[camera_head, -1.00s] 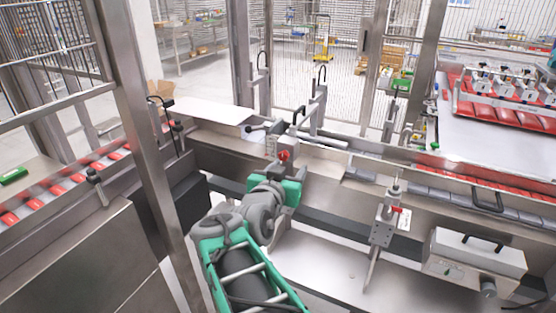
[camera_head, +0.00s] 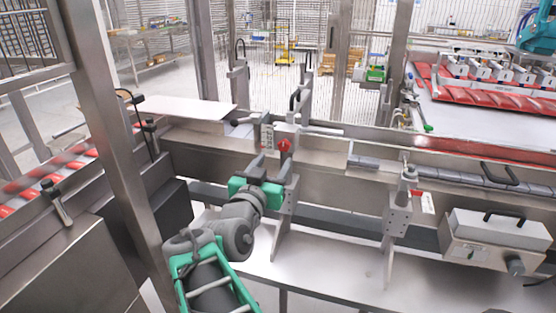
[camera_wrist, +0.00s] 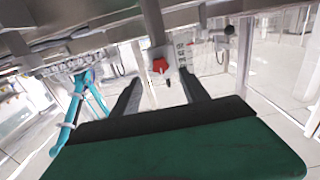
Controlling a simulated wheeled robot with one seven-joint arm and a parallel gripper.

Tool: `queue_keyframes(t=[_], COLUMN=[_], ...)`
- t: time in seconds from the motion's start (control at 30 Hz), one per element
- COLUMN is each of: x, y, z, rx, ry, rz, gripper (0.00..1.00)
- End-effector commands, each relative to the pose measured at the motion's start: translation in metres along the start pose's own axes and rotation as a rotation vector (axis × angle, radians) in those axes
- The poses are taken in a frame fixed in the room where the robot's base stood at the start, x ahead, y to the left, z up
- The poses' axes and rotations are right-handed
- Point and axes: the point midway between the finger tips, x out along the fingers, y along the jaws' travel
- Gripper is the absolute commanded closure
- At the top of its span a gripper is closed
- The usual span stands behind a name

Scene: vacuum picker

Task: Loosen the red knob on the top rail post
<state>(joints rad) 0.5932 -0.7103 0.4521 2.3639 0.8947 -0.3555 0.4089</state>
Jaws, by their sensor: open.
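The red knob (camera_head: 284,146) sits on the front of a grey metal post (camera_head: 284,215) at the rail, in the middle of the head view. In the wrist view the red knob (camera_wrist: 160,66) shows ahead, roughly centred between the finger tips. My gripper (camera_head: 274,163) is open and empty, just in front of and slightly below the knob. In the wrist view its two dark fingers (camera_wrist: 160,80) stand apart, with the knob beyond them. I see no contact with the knob; the exact gap is hard to tell.
A second post (camera_head: 397,215) with a red-marked clamp stands to the right, beside a metal box (camera_head: 497,235). A frame upright (camera_head: 118,170) stands left of my arm. The rail (camera_head: 330,150) runs across behind. A conveyor with red packs (camera_head: 60,175) lies at left.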

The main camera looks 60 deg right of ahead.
Motion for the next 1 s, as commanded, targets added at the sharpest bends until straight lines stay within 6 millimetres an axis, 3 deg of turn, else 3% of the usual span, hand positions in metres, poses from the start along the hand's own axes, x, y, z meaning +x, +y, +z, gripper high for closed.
queue_keyframes(t=[0.5, 0.77, 1.0], x=[0.075, 0.077, 0.077], y=[0.000, 0.000, 0.000], z=[0.000, 0.000, 0.000], rx=[0.000, 0.000, 0.000], ry=[-0.002, 0.000, 0.000], rz=[0.000, 0.000, 0.000], gripper=[0.47, 0.47, 0.67])
